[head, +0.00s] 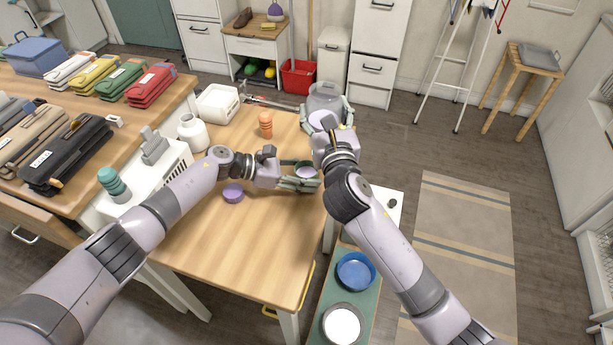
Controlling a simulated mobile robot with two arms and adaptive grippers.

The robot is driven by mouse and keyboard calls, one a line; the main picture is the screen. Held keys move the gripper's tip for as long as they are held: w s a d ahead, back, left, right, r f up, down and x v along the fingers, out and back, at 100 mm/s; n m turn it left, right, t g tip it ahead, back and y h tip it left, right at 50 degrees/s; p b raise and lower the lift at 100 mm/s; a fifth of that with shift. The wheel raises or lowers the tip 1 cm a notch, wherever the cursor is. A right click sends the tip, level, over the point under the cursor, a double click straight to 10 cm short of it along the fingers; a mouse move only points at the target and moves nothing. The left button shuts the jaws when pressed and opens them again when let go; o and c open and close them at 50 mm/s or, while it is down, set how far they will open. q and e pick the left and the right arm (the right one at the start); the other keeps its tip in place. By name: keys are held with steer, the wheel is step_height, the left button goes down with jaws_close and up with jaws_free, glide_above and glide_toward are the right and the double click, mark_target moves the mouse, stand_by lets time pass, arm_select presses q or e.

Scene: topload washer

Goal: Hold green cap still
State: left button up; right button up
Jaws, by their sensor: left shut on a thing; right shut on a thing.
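A small round green cap (306,170), with a dark green rim and a paler inside, is between the fingers of my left gripper (304,178). My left gripper is shut on it, near the right edge of the wooden table. The fingers hide part of the cap. My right gripper (327,118) is farther back and shut on a clear grey jar (324,97) at the table's far right corner. The gripper and wrist hide the jar's lower part.
The wooden table (240,240) is clear at the front. A purple round cap (232,193) lies near my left forearm. An orange bottle (265,124), a white jar (192,133) and a white bin (217,103) stand behind. A blue bowl (355,271) is on a lower surface at right.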

arm_select(q)
steer(key=o, duration=1)
steer(key=shift+o, duration=0.7)
steer(key=shift+v, duration=5.95)
steer(key=shift+w, duration=0.1)
step_height(320, 180, up, 10)
